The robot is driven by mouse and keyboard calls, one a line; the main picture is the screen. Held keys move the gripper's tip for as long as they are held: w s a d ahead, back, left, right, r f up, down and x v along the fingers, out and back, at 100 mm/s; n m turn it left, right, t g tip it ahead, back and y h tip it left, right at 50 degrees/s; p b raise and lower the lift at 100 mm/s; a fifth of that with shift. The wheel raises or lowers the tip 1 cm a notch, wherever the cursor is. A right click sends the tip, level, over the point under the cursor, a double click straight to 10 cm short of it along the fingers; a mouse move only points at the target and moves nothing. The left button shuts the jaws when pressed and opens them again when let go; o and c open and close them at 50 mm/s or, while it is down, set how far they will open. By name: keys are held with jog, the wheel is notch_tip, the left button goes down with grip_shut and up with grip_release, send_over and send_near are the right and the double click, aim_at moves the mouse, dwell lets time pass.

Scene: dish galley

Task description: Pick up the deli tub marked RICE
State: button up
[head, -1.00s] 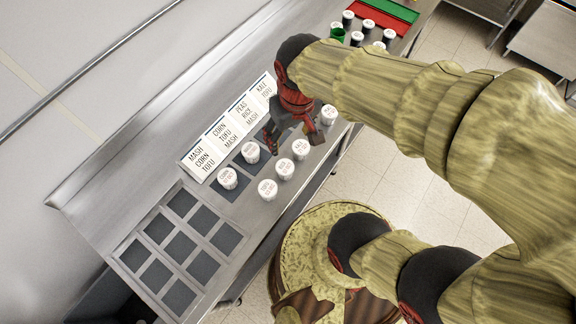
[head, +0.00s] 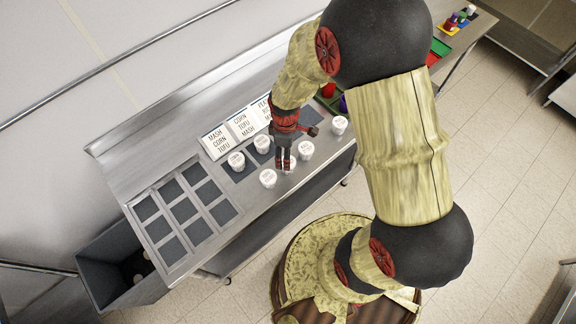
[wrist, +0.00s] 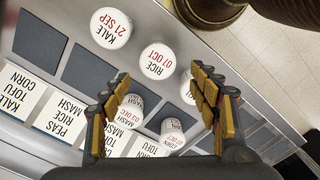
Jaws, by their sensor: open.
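The white deli tub marked RICE 07 OCT (wrist: 157,62) stands upright on the steel counter in the wrist view. My gripper (wrist: 160,80) is open, and the RICE tub shows between and just past its fingertips, with nothing held. In the head view my gripper (head: 284,170) points down over the front row of tubs, and its fingers hide much of the RICE tub. A tub marked KALE 21 SEP (wrist: 110,27) stands on one side of it, also seen in the head view (head: 306,149). A tub with a hidden label (wrist: 187,90) stands on the other, partly behind a finger.
A MASH 03 DEC tub (wrist: 128,112) and another tub (wrist: 172,130) stand on dark mats by the menu cards (head: 242,124). A further tub (head: 340,125) stands to the right. The tray with dark squares (head: 183,212) at left is empty.

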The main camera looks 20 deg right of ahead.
jog(key=f, duration=0.7)
jog(key=shift+d+f, duration=0.2)
jog(key=shift+d, duration=0.1)
jog(key=c, duration=1.1)
jog(key=shift+c, duration=0.5)
jog(key=shift+w+r, duration=0.1)
jog(key=shift+r, duration=0.05)
